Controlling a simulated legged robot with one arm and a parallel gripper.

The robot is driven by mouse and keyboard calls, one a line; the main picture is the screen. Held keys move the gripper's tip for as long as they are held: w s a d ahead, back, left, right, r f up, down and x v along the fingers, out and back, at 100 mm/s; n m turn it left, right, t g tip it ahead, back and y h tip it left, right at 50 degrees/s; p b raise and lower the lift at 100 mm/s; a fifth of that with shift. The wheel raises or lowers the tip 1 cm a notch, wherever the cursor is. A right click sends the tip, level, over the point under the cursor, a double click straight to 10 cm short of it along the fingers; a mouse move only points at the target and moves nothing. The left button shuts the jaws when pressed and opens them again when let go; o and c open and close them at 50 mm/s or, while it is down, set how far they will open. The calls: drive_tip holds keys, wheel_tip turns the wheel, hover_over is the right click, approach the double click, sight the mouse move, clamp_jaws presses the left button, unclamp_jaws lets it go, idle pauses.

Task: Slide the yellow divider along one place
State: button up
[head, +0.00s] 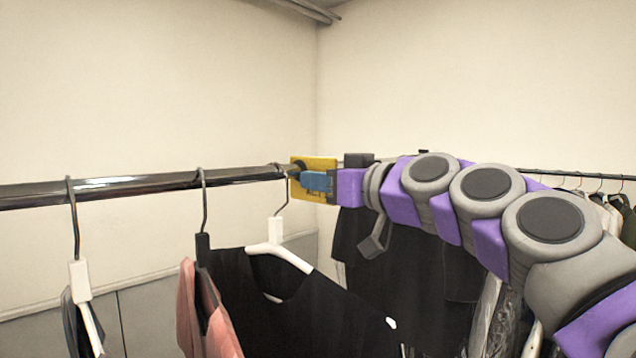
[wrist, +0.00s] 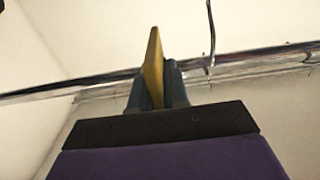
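The yellow divider (head: 326,163) is a flat plate on the dark metal rail (head: 130,188), at the middle of the head view. My gripper (head: 317,182) reaches it from the right with blue fingers. In the wrist view the divider (wrist: 154,58) stands edge-on between the two fingers of my gripper (wrist: 157,90), which are closed against both its faces. The rail (wrist: 100,83) passes behind the divider there.
A white hanger (head: 268,243) with a black top (head: 290,310) hangs just left of the divider. A dark hanger (head: 203,245) with a pink garment and a white hanger (head: 80,280) hang farther left, with bare rail between them. Another clothes rail (head: 575,173) stands behind at right.

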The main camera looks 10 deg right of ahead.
drive_tip(key=o, duration=0.4)
drive_tip(key=shift+d+f, duration=0.1)
drive_tip(key=shift+d, duration=0.35)
drive_tip(key=shift+s, duration=0.25)
drive_tip(key=b+v, duration=0.1)
drive_tip(key=v, duration=1.6)
drive_tip(key=shift+w+d+f, duration=0.1)
drive_tip(key=shift+d, duration=0.05)
